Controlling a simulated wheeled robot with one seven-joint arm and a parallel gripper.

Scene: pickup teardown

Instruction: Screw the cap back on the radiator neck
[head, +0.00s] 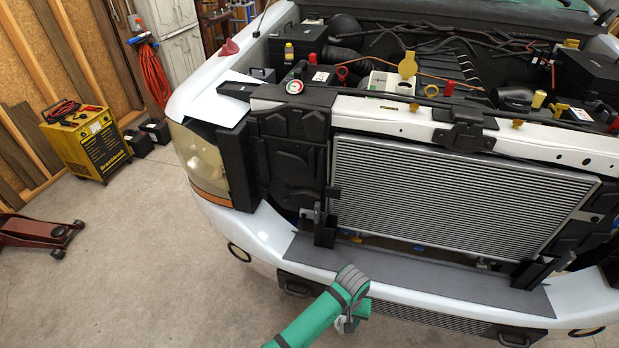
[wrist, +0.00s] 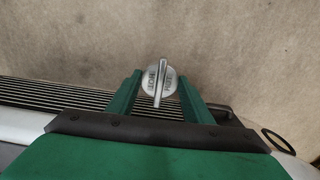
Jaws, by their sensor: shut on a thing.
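The cap (wrist: 151,77) is a round silver disc with a raised ridge across it and small lettering. It sits between the two green fingers of my gripper (wrist: 160,86) in the wrist view, and they are shut on it. In the head view, my gripper (head: 357,314) is low in front of the truck's bumper, and the cap cannot be made out there. The radiator (head: 450,195) is a silver finned panel in the truck's open front. I cannot tell which fitting behind the upper white crossbar is the radiator neck.
The white crossbar (head: 540,147) with a black latch (head: 465,130) runs above the radiator. The bumper (head: 265,235) sticks out below. The engine bay holds several hoses, boxes and coloured caps. Concrete floor (head: 120,270) is open at the left, with a yellow charger (head: 88,145) and a red jack (head: 35,232).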

